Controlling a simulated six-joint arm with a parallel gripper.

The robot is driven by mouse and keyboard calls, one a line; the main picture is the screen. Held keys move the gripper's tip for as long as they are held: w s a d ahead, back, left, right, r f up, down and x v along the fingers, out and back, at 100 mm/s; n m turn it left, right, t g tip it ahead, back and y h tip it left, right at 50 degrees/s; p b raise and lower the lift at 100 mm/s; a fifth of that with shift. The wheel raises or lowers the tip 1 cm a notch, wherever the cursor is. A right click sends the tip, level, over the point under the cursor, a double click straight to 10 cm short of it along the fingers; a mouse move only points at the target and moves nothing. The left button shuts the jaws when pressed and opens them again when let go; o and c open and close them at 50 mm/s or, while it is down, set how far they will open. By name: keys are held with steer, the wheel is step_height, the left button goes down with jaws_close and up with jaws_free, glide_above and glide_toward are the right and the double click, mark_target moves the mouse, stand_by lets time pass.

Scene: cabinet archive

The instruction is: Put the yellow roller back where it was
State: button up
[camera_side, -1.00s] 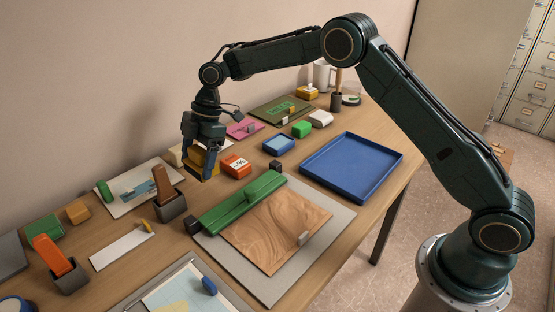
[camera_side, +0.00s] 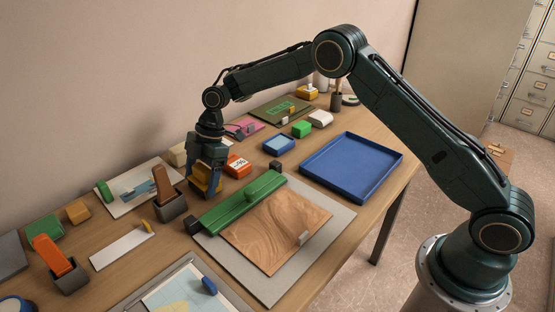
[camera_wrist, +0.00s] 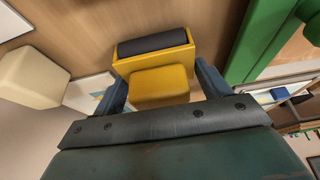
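The yellow roller (camera_wrist: 158,84) has a yellow block body and a dark grey cylinder along its far edge. My gripper (camera_side: 206,184) points down and its fingers flank the roller, which also shows between them in the side view (camera_side: 204,179). The gripper is shut on the roller's yellow block. The roller is low over the wooden table, behind the left end of the green bar; I cannot tell whether it touches the table.
A green bar (camera_side: 240,203) on a grey board lies just in front. An orange-red box (camera_side: 238,166) stands close at right. A dark holder with a brown block (camera_side: 168,190) is at left. A cream block (camera_wrist: 33,77) is nearby. A blue tray (camera_side: 352,166) lies further right.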

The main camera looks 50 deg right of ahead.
steer(key=shift+o, duration=1.3)
steer(key=v, duration=1.2)
steer(key=shift+r, duration=0.15)
